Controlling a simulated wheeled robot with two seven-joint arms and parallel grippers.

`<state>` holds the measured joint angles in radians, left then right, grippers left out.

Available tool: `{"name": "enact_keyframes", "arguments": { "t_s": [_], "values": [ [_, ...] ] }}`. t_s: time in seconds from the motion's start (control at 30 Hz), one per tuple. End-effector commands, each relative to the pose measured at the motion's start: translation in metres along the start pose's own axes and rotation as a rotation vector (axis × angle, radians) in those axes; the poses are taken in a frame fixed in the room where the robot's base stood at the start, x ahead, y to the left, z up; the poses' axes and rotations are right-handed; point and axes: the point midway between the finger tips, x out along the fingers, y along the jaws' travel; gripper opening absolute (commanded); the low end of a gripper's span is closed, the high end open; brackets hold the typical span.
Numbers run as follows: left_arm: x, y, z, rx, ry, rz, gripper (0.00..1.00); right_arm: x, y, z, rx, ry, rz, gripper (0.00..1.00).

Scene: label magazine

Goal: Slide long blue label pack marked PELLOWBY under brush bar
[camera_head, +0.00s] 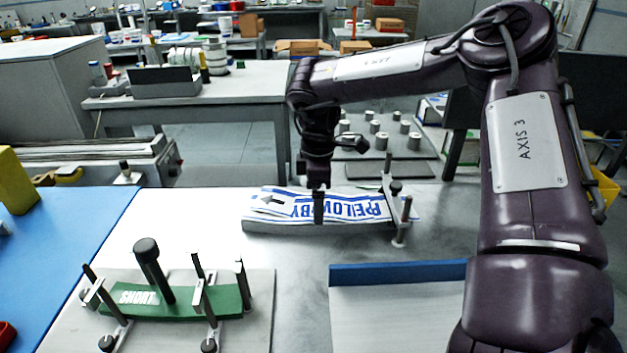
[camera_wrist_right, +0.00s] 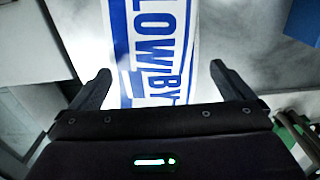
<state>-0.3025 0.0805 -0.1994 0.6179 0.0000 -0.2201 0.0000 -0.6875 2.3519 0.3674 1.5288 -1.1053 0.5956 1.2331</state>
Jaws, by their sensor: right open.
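The long label pack (camera_head: 355,208), white with blue print reading PELLOWBY and a black arrow near its left end, lies on a low grey support (camera_head: 300,228). It also shows in the right wrist view (camera_wrist_right: 150,50). A fixture with upright posts and a crossbar (camera_head: 397,222) stands at the pack's right end, likely the brush bar; whether the pack's end is under it I cannot tell. My right gripper (camera_head: 319,207) points down at the pack's middle. In the right wrist view its two fingers (camera_wrist_right: 160,82) are apart, with the pack between them. My left gripper is not in view.
A green pack marked SHORT (camera_head: 180,302) sits in a bracketed holder with a black knob (camera_head: 146,247) at front left. A tray with a blue back wall (camera_head: 398,272) is at front right. A blue mat (camera_head: 60,230) covers the left. Metal cylinders (camera_head: 381,141) stand behind.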

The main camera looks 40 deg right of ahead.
Motion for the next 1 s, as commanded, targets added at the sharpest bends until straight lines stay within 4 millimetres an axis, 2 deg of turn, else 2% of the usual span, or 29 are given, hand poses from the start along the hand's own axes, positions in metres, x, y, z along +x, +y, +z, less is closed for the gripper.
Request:
{"name": "enact_keyframes", "arguments": {
  "t_s": [0.1,0.2,0.3,0.5,0.67,1.0],
  "values": [
    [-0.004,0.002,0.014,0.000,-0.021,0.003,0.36,0.019,-0.001,0.001,0.000,-0.001,-0.003,1.00],
    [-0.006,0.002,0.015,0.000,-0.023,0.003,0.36,0.031,0.000,0.001,0.001,-0.002,-0.003,1.00],
    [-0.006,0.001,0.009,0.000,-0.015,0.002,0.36,0.040,0.000,0.001,0.001,-0.001,0.000,1.00],
    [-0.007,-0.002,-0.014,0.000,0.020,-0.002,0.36,0.045,0.000,0.000,0.001,0.000,0.001,1.00],
    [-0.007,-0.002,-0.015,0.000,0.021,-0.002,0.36,0.045,0.000,0.000,0.001,0.000,0.001,1.00],
    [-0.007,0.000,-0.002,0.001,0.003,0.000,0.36,0.045,0.001,0.000,0.001,0.000,0.001,0.56]
  ]
}}
